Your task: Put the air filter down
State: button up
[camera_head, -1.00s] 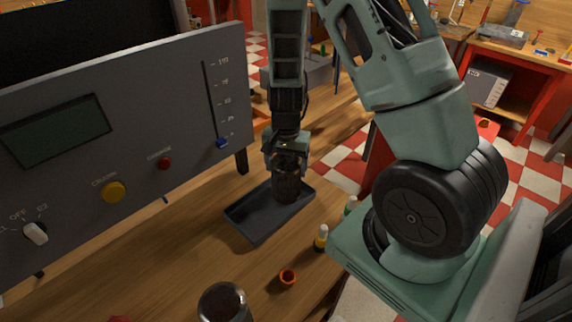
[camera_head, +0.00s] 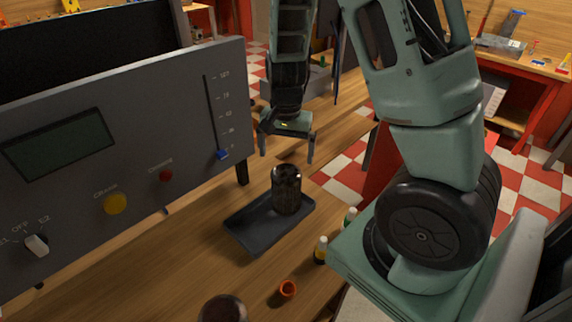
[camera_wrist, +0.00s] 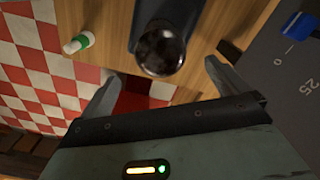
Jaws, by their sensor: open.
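The air filter (camera_head: 286,190) is a dark, glossy cylinder standing upright in the dark shallow tray (camera_head: 246,232), toward the tray's far end. My gripper (camera_head: 287,160) is open and empty above the filter, with its two fingers apart. In the wrist view, the filter (camera_wrist: 160,50) shows beyond the open fingers, between and apart from them. The tray (camera_wrist: 190,65) shows in part around it. The filter's underside is hidden.
A grey control panel (camera_head: 130,130) with a yellow knob and slider stands left of the tray. A dark round object (camera_head: 222,308) is at the bottom edge. Bare wooden table lies left of the tray.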

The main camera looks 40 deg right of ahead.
notch_tip(320, 180, up, 2)
jog(key=shift+r, duration=0.2)
jog(key=s+a+r+n, duration=0.2)
jog(key=a+n, duration=0.1)
jog(key=a, duration=0.3)
jog(key=s+a+r+n+y, duration=0.1)
jog(key=s+a+r+n, duration=0.1)
jog(key=a+n, duration=0.3)
jog(key=s+a+r+n, duration=0.2)
jog(key=a, duration=0.6)
jog(key=s+a+r+n, duration=0.2)
jog(key=s+a+n, duration=0.5)
jog(key=s, duration=0.5)
jog(key=shift+a+r+n, duration=0.25)
jog(key=shift+a+n, duration=0.05)
jog(key=shift+n, duration=0.9)
notch_tip(320, 180, down, 3)
jog(key=b, duration=0.3)
jog(key=shift+w+f, duration=0.1)
jog(key=shift+f, duration=0.1)
